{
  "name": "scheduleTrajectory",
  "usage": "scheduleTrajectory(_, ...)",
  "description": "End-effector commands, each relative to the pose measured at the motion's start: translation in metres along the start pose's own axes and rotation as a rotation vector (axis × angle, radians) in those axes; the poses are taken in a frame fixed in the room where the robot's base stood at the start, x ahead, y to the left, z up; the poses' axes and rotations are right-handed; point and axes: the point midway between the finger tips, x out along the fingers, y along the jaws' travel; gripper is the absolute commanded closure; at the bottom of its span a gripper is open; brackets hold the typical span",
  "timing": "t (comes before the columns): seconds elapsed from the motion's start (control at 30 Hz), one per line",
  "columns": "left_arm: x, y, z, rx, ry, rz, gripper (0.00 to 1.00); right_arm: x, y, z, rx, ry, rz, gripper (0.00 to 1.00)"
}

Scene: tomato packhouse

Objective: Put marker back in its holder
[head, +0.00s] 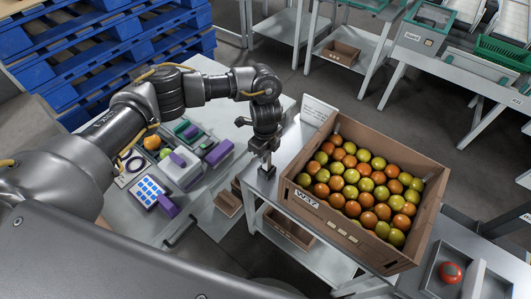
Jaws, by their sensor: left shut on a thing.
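My left gripper (265,168) points down beside the left end of the cardboard box, over the corner of the grey table that bears the box. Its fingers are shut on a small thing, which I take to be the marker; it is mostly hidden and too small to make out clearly. I cannot pick out the marker's holder for certain. My right gripper is not in view.
An open cardboard box (335,216) full of red and green tomatoes stands right of my gripper. A left bench (208,205) bears a blue-buttoned device (148,190) and purple-handled items. A grey tray (436,283) holds one red tomato (450,272). Blue pallets (110,35) stand behind.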

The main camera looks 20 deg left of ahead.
Motion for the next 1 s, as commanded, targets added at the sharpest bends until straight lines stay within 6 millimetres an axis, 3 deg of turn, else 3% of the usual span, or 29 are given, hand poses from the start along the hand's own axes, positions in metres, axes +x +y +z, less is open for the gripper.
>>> scheduleTrajectory(0.43, 0.0098, 0.0001, -0.0002, 0.001, 0.000, 0.000, 1.00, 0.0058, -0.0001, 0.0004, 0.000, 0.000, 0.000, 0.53)
scheduleTrajectory(0.47, 0.0088, 0.0000, -0.0002, 0.001, 0.000, 0.000, 0.77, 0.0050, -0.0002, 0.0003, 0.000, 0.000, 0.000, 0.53)
scheduleTrajectory(0.63, 0.0087, 0.0001, -0.0002, 0.001, 0.000, 0.000, 0.55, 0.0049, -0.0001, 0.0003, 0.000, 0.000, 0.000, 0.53)
scheduleTrajectory(0.83, 0.0088, 0.0001, -0.0001, 0.001, 0.000, 0.000, 0.56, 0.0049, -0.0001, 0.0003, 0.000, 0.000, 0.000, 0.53)
scheduleTrajectory(0.93, 0.0087, 0.0001, -0.0001, 0.001, 0.000, 0.000, 0.70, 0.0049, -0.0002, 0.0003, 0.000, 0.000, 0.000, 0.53)
scheduleTrajectory(1.0, 0.0087, 0.0001, -0.0001, 0.001, 0.000, 0.000, 0.70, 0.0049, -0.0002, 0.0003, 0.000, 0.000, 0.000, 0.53)
